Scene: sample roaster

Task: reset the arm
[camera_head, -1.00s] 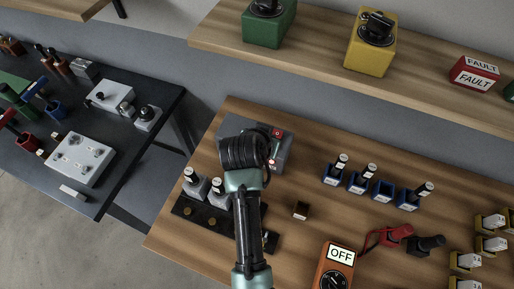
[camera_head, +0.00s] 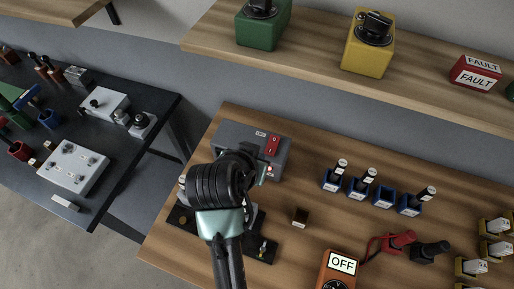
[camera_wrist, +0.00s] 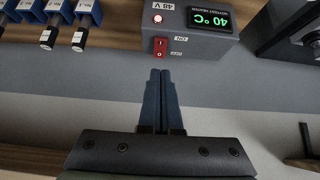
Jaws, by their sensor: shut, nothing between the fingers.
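My gripper (camera_wrist: 160,72) is shut and empty in the wrist view, its two dark blue fingers pressed together. The fingertips point toward the grey heater box and appear apart from it. In the head view my arm's thick black wrist stands over the wooden bench and hides most of the gripper. The grey heater box (camera_head: 239,134) sits just beyond my wrist. Its red rocker switch (camera_head: 272,145) also shows in the wrist view (camera_wrist: 160,47), beside a lit red lamp (camera_wrist: 157,19) and a green display (camera_wrist: 210,20) reading 40 °C.
A black rack (camera_head: 262,257) lies partly under my arm. A shelf (camera_head: 300,62) runs behind; a dark table (camera_head: 150,165) stands left.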

